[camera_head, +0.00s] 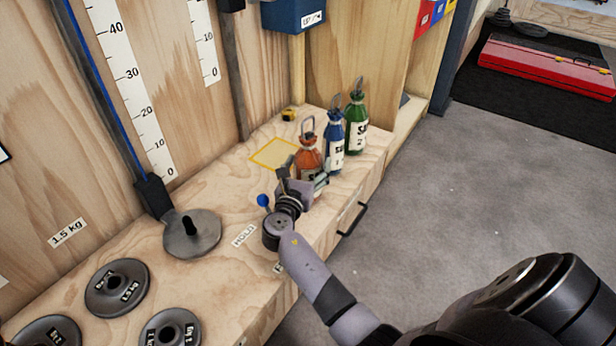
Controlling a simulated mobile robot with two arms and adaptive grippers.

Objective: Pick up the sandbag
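Three sandbags with metal loops on top stand upright in a row on the wooden bench: an orange one (309,158), a blue one (335,140) and a green one (356,125). White labels show on them, partly cut off from sight. My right gripper (302,184) is at the orange sandbag, in front of its lower part and hiding some of it. Its fingers show on either side of the lower bag, but I cannot tell whether they press on it. My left gripper is not in view.
A yellow outlined square (274,153) and a small yellow-black item (289,115) lie behind the orange bag. Round weight plates (117,288) and a disc with a post (192,233) occupy the bench's left. A drawer handle (352,219) juts from the front. Grey floor is clear at right.

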